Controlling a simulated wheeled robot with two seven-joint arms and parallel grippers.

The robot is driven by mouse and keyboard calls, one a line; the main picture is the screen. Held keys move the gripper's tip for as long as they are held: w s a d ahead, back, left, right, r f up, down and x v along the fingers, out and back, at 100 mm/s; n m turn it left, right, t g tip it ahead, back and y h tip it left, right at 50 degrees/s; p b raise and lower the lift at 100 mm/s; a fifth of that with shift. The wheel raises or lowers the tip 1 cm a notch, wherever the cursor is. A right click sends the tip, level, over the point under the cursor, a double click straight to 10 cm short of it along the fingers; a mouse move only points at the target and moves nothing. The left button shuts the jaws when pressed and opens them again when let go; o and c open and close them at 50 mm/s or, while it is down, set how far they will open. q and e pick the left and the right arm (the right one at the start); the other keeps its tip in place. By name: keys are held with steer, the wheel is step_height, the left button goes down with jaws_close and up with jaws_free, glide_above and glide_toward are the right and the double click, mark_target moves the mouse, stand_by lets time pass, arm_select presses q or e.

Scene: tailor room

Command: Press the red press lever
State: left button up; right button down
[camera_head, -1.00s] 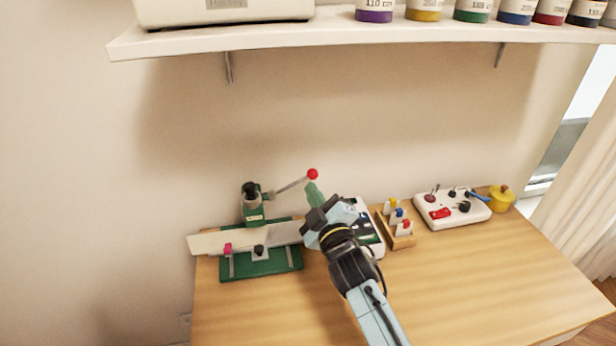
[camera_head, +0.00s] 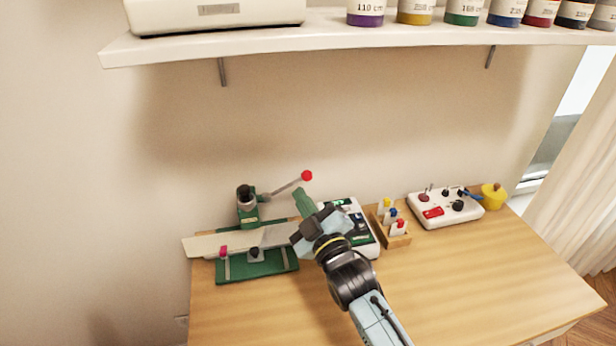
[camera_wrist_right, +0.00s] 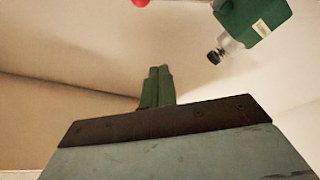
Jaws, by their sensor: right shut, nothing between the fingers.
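The press lever is a thin metal rod (camera_head: 288,186) with a red ball knob (camera_head: 307,175), rising to the right from a green press (camera_head: 247,207). In the right wrist view the red knob (camera_wrist_right: 140,2) is cut by the top edge, and the green press head (camera_wrist_right: 252,18) is at top right. My right gripper (camera_head: 303,198) has green fingers, shut and empty, pointing up just below the knob. They appear apart from it in the picture; the depth gap is hard to judge. The fingers also show in the right wrist view (camera_wrist_right: 157,86). My left gripper is not in view.
A white strip (camera_head: 215,245) lies across the press's green base (camera_head: 257,268). A white device with a display (camera_head: 366,238) stands behind my right gripper. A wooden rack (camera_head: 396,238), a white control box (camera_head: 446,208) and a yellow pot (camera_head: 493,196) are farther right. A shelf (camera_head: 330,36) hangs above.

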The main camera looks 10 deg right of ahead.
mark_target(307, 174)
step_height(307, 174, up, 4)
steer(key=m+t+p, duration=0.2)
steer(key=m, duration=0.2)
steer(key=shift+w+d+f+m+g+h+p, duration=0.1)
steer(key=shift+d+f+m+g+h+p, duration=0.3)
steer(key=shift+m+h, duration=0.6)
steer(key=shift+w+d+f+m+g+h+b, duration=0.15)
steer(key=shift+d+f+m+h, duration=0.5)
steer(key=shift+m, duration=0.7)
steer(key=shift+s+d+f+m+g+h+p, duration=0.1)
steer(key=shift+d+f+m+g+h+p, duration=0.3)
steer(key=shift+m+h, duration=0.6)
steer(key=shift+d, duration=0.1)
steer(key=shift+w+f+b, duration=0.35)
steer(key=shift+w+b, duration=0.55)
steer(key=shift+w, duration=0.65)
steer(key=shift+w+f+b, duration=0.35)
steer(key=shift+w+b, duration=0.55)
steer(key=shift+w, duration=0.65)
steer(key=shift+w+f+b, duration=0.35)
steer(key=shift+w+b, duration=0.55)
steer(key=shift+w, duration=0.65)
